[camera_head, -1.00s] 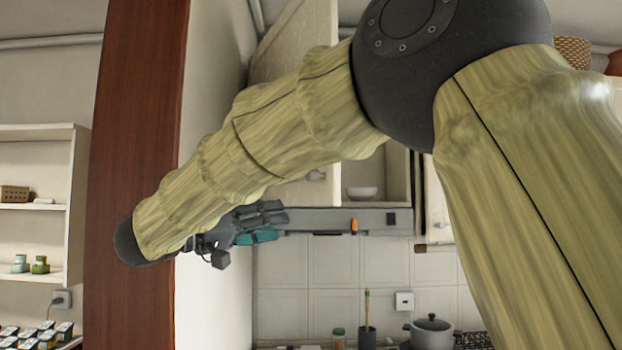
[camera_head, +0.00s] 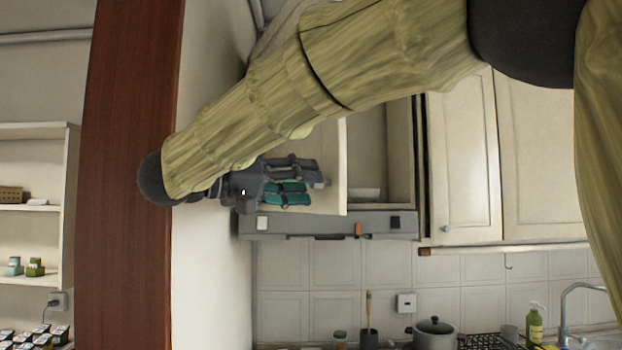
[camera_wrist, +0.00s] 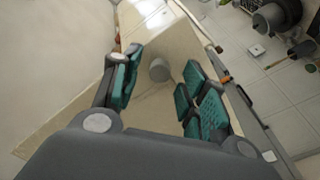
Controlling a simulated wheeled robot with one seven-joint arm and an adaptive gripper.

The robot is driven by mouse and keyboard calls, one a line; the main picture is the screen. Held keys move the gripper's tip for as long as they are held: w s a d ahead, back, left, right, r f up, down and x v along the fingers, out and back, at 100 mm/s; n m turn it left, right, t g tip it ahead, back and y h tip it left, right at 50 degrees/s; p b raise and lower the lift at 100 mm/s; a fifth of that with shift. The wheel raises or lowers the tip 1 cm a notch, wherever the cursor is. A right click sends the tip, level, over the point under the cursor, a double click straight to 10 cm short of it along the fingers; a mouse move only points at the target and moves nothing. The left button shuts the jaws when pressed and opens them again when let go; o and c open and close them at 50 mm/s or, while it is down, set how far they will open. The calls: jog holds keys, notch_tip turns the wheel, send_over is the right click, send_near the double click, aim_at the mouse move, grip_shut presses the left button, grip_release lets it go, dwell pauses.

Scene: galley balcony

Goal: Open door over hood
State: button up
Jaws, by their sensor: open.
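The cream cabinet door (camera_head: 334,165) over the grey hood (camera_head: 330,224) stands partly open. A gap on its right shows the cabinet interior. In the wrist view the door panel (camera_wrist: 150,115) fills the middle, with its round grey knob (camera_wrist: 159,70) between the two finger pads. My gripper (camera_head: 308,184) is in front of the door's lower part; it also shows in the wrist view (camera_wrist: 163,85). It is open, with teal pads apart on each side of the knob and no visible contact. My arm hides the door's upper part in the head view.
A white bowl (camera_head: 365,194) stands inside the cabinet. A white wall and dark red wooden post (camera_head: 130,120) are close on the left. Closed cabinets (camera_head: 465,160) are to the right. A pot (camera_head: 434,334) stands below on the counter.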

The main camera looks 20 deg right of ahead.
jog(key=shift+w+d, duration=0.25)
jog(key=shift+d, duration=1.05)
grip_shut()
